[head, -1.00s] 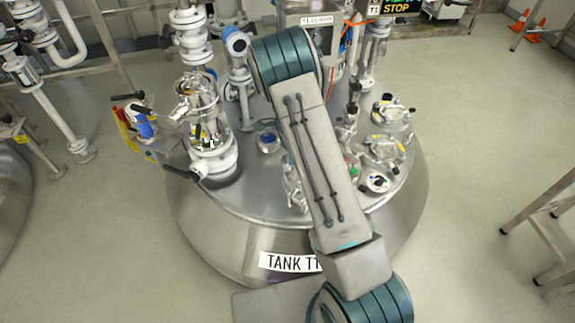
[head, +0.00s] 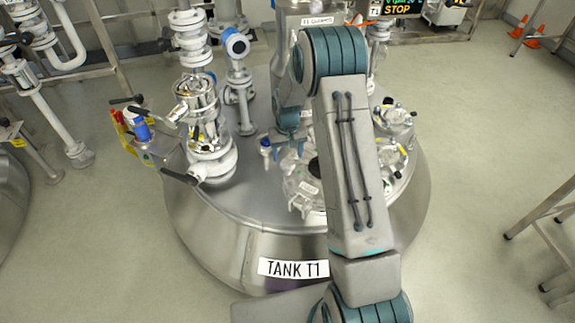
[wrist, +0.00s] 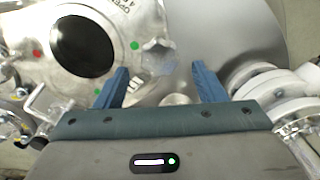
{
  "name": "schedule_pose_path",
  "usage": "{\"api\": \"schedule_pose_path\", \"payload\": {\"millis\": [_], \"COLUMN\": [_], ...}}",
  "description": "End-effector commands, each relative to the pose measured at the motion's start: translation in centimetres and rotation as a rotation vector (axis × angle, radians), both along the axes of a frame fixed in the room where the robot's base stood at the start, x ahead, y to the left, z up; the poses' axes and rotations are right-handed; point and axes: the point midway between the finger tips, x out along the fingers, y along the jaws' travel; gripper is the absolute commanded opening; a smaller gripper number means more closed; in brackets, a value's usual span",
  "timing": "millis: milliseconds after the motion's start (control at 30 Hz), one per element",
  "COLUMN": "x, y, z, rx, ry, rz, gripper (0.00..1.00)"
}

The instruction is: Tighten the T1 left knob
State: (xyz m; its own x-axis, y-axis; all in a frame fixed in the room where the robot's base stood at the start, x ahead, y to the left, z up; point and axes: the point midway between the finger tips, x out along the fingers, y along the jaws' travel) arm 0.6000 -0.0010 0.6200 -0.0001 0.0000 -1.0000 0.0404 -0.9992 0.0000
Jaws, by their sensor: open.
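The tank marked TANK T1 (head: 225,222) stands in front of me. On its top is a round metal cover (head: 304,196) with a dark round glass, partly hidden by my arm. In the wrist view the cover (wrist: 35,75) fills the upper left. A silver lobed knob (wrist: 157,52) sits at the cover's right edge, just beyond and between my fingertips; it may be the left knob. My gripper (wrist: 160,70) is open, with its blue fingers apart and nothing seen between them. In the head view my gripper (head: 288,148) hangs over the tank top, left of the dark glass.
A white pipe fitting with a glass section (head: 210,145) rises on the left of the tank top. White flanged parts (wrist: 265,90) lie right of my fingers. Another fitting (head: 395,118) is at the right.

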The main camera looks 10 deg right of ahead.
Motion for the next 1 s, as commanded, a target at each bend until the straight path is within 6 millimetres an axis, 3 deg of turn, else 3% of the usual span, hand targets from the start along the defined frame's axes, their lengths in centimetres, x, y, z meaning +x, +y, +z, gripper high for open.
{"api": "schedule_pose_path", "payload": {"millis": [1000], "x": [-0.03], "y": [-0.06], "z": [0.29], "rx": [0.002], "ry": [0.0], "rz": [1.472], "gripper": [0.64]}}
